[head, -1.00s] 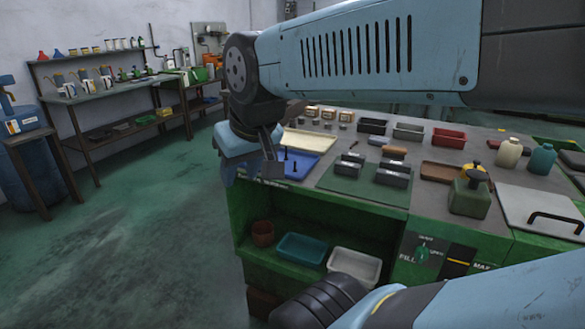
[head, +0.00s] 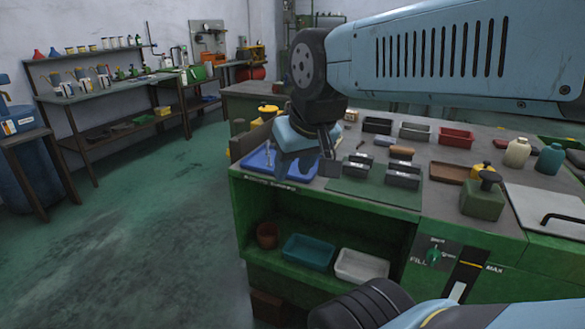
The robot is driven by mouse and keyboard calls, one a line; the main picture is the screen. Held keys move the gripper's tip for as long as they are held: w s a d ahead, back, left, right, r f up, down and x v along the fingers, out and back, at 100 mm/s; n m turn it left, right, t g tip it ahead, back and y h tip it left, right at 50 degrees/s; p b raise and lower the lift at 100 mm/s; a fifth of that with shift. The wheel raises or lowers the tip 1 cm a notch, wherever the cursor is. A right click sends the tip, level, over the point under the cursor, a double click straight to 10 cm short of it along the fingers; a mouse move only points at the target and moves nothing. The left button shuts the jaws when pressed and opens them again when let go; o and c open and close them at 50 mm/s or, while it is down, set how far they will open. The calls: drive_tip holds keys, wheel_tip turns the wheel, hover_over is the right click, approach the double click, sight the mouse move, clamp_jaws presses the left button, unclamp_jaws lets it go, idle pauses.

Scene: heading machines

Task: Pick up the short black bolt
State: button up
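My gripper (head: 303,168) hangs over the right part of the blue tray (head: 256,160) on the green workbench. Its fingers point down and cover part of the tray, and I cannot tell how far apart they are. A small, thin bolt-like piece (head: 268,151) shows in the tray to the left of my gripper. Its colour and length are too small to be sure of. No short black bolt can be clearly made out; the tray area behind my gripper is hidden.
Black, grey and red trays (head: 456,138) stand behind. A green oil can (head: 484,196) stands further right. A shelf below holds a teal bin (head: 308,252) and a white bin (head: 361,265).

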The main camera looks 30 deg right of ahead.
drive_tip(key=w+a+f+m+t, duration=0.2)
drive_tip(key=w+t, duration=0.1)
drive_tip(key=w, duration=0.8)
drive_tip(key=w+a+f+m+t, duration=0.1)
drive_tip(key=w+m+t, duration=0.1)
drive_tip(key=w, duration=1)
drive_tip(key=w+d+f+m+g+h, duration=0.1)
drive_tip(key=w+d+f+m+h, duration=0.1)
drive_tip(key=d+f, duration=0.3)
drive_tip(key=w+d+f+m+g+h, duration=0.1)
drive_tip(key=w+d+f+m+h, duration=0.2)
drive_tip(key=d+f+h, duration=0.2)
drive_tip(key=w+d+f+m+g+h, duration=0.1)
drive_tip(key=w+d+f+m+h, duration=0.1)
drive_tip(key=d+f, duration=0.4)
drive_tip(key=shift+w+d+f+h, duration=0.1)
drive_tip(key=shift+w+d+h, duration=0.2)
drive_tip(key=shift+d, duration=0.35)
drive_tip(key=shift+w+d+f+h, duration=0.1)
drive_tip(key=shift+w+d+h, duration=0.05)
drive_tip(key=shift+d+h, duration=0.4)
drive_tip(key=shift+w+d+f+h, duration=0.1)
drive_tip(key=shift+w+d+h, duration=0.15)
drive_tip(key=shift+d, duration=0.45)
drive_tip(key=shift+x, duration=3.15)
drive_tip(key=shift+c, duration=0.5)
